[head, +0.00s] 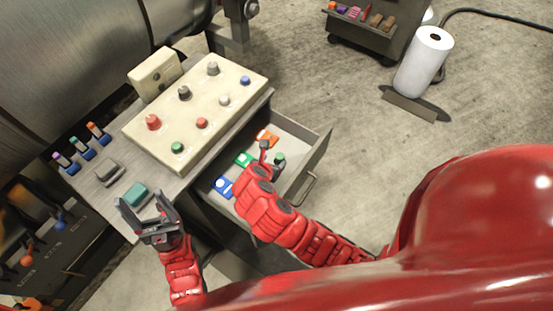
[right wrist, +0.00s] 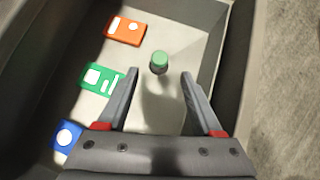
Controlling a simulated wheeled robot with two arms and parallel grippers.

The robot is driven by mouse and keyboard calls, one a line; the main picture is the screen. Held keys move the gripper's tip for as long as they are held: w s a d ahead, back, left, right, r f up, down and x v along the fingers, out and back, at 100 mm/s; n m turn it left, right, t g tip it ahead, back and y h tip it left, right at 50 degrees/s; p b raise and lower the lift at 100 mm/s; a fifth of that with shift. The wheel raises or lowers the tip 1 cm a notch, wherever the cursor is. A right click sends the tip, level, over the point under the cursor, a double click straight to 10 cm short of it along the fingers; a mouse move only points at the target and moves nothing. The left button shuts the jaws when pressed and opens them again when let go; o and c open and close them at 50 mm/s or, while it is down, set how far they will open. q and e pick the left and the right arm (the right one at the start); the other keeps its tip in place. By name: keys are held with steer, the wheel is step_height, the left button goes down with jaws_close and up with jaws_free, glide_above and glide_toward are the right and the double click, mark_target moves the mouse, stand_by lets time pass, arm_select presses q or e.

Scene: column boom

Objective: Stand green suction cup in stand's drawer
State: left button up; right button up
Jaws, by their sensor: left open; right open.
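The stand's drawer (head: 301,129) is pulled open below the control panel. A small green-topped piece (head: 280,156), which looks like the green suction cup, is upright inside it. In the right wrist view the piece (right wrist: 160,62) is beyond and between the fingertips, with a gap on both sides. My right gripper (head: 271,152) is over the drawer, open and empty; its fingers also show in the right wrist view (right wrist: 160,76). My left gripper (head: 140,207) is open and empty by the front edge of the stand top (head: 93,184). The piece's lower part is partly hidden.
Orange (right wrist: 125,30), green (right wrist: 102,79) and blue (right wrist: 67,136) cards lie on the drawer floor. The button panel (head: 193,105) rises beside the drawer.

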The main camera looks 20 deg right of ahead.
steer(key=v, duration=0.3)
steer(key=shift+r, duration=0.15)
stand_by(0.5)
